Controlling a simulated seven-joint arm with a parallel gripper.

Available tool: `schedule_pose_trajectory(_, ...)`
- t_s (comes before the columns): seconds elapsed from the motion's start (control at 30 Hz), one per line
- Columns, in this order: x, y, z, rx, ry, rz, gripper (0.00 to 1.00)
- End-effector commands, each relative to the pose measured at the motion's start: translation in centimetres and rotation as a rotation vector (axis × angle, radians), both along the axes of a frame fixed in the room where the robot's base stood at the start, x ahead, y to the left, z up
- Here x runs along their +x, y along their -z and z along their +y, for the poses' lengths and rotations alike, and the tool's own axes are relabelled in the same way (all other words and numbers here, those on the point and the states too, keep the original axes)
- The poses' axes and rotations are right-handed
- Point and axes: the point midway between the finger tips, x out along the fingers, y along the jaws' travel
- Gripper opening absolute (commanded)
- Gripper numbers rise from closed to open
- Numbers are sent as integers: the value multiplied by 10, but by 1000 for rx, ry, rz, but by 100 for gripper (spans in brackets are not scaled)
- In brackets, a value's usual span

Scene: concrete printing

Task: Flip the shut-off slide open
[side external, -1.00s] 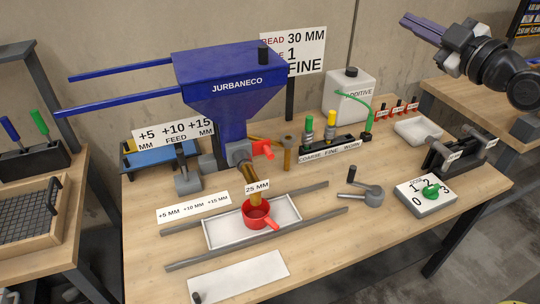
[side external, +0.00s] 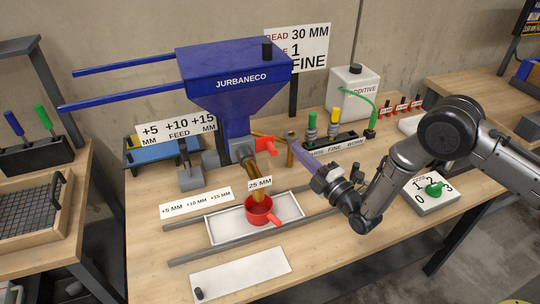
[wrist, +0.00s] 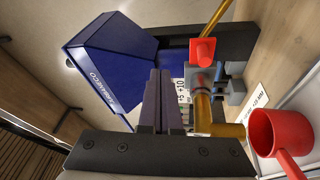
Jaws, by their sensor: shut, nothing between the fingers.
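The shut-off slide appears to be the red tab (side external: 265,146) at the hopper outlet; it also shows in the wrist view (wrist: 203,50). It sits beside the grey outlet block, above the brass spout (side external: 256,186). The blue hopper (side external: 232,78) stands over it. My gripper (side external: 294,142) is shut and empty, its purple fingers pointing toward the red tab from the right, apart from it. In the wrist view my fingers (wrist: 161,75) are together, left of and below the tab. Whether the slide is open or shut is hard to tell.
A red cup (side external: 259,208) stands in a white tray (side external: 236,233) under the spout. An upright brass post (side external: 291,152) is close to my fingertips.

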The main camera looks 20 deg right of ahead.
Motion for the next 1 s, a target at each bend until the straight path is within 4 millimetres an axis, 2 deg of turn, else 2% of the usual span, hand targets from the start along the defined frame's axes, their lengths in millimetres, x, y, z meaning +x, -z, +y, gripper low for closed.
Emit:
schedule_pose_trajectory(0.03, -6, 22, 5, -14, -13, 34, 0)
schedule_pose_trajectory(0.1, -12, 42, 11, -28, -25, 66, 0)
schedule_pose_trajectory(0.23, -20, 61, 17, -42, -40, 97, 0)
schedule_pose_trajectory(0.67, -19, 61, 21, -41, -47, 97, 0)
schedule_pose_trajectory(0.83, -2, 59, 26, -40, -45, 95, 0)
schedule_pose_trajectory(1.0, 26, 57, 36, -39, -47, 96, 0)
